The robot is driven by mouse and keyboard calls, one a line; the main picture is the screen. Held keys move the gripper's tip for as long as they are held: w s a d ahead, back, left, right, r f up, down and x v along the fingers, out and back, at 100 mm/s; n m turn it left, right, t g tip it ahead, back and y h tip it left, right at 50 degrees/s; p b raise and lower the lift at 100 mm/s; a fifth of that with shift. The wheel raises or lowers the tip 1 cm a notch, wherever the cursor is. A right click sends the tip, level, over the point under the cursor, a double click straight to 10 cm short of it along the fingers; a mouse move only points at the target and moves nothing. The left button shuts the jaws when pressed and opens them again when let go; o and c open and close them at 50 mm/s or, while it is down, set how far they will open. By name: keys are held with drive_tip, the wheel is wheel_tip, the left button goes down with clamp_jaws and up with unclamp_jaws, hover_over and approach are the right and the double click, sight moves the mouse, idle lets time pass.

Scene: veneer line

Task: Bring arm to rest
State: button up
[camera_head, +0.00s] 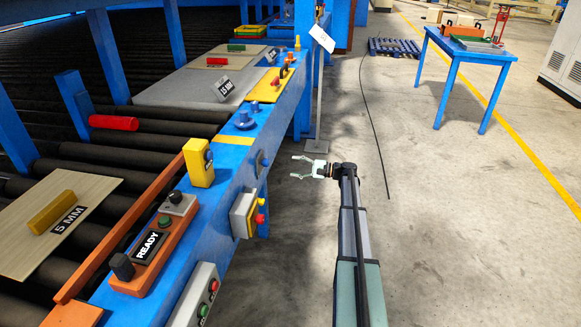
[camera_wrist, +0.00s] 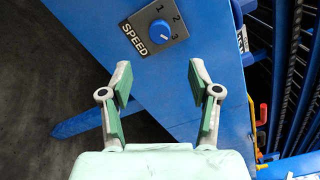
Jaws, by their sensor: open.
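My gripper (camera_head: 303,167) is open and empty in the head view. It hangs over the grey floor just right of the blue conveyor frame (camera_head: 236,165), with its fingers pointing left. My arm stretches from the bottom of the head view up to it. In the wrist view my gripper (camera_wrist: 161,95) shows two spread fingers with green pads and nothing between them. Beyond the fingertips is a blue panel with a grey SPEED dial plate (camera_wrist: 158,34) and a blue knob. The fingers appear apart from the knob.
The READY panel (camera_head: 148,247), a yellow box (camera_head: 199,163) and button boxes (camera_head: 245,213) line the conveyor edge. A 5 MM board (camera_head: 50,215) lies on the rollers. A blue table (camera_head: 470,60) and pallet (camera_head: 394,47) stand at the back right. The floor right of my arm is clear, except for a cable (camera_head: 372,120).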

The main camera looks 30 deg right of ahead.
idle(0.4)
drive_tip(key=s+a+f+n+g+h+p, duration=0.15)
drive_tip(key=s+a+f+g+h, duration=0.3)
drive_tip(key=s+a+f, duration=0.8)
drive_tip(key=s+a+f+n+g+h+p, duration=0.1)
drive_tip(key=s+a+f+n+g+h, duration=0.2)
drive_tip(key=s+a+f+g, duration=0.8)
drive_tip(key=s+a+f+n+g+h+p, duration=0.1)
drive_tip(key=s+a+n+h, duration=0.1)
drive_tip(key=s, duration=1.2)
drive_tip(key=s+a+f+n+g+h+p, duration=0.1)
drive_tip(key=s+a+n, duration=0.3)
drive_tip(key=s, duration=1)
drive_tip(key=s+a+f+n+g+h+p, duration=0.1)
drive_tip(key=s+a+f+n+h, duration=0.2)
drive_tip(key=s+a, duration=0.4)
drive_tip(key=s, duration=0.8)
drive_tip(key=shift+a+f+p, duration=0.25)
drive_tip(key=shift+p, duration=0.15)
